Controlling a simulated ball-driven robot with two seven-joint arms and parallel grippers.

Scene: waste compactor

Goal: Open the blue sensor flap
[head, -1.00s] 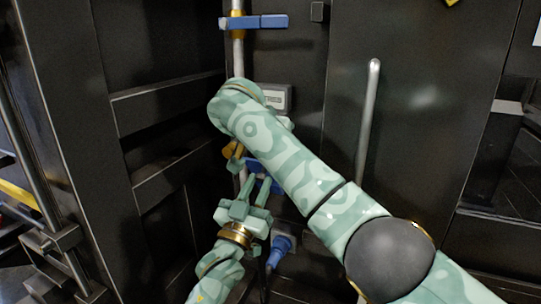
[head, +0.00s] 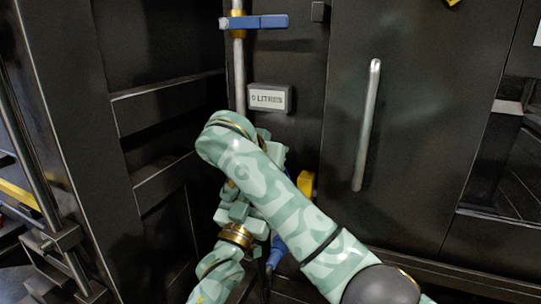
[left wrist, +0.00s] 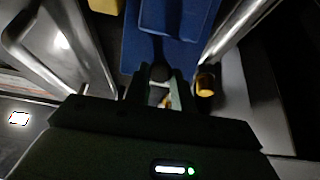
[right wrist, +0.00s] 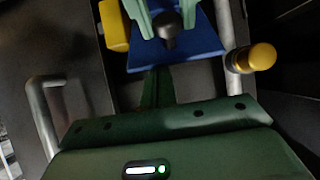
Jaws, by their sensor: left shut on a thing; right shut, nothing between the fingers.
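The blue sensor flap (left wrist: 180,50) fills the top middle of the left wrist view; it also shows in the right wrist view (right wrist: 190,45). A dark round knob (right wrist: 168,30) stands out from it. My left gripper (left wrist: 160,82) is shut on this knob, with one finger on each side. In the head view the left gripper's fingers are hidden behind my right arm. My right gripper (right wrist: 158,85) is shut and empty, just below the flap and the knob. The head view hides it behind its own arm. Most of the flap is also hidden there.
A yellow block (head: 306,183) sits right of the arms. A grey "0 LITRES" display (head: 269,98) is above. A vertical pipe with a blue-handled valve (head: 255,22) rises at the left. A long door handle (head: 367,125) is right. A blue plug (head: 277,252) is below.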

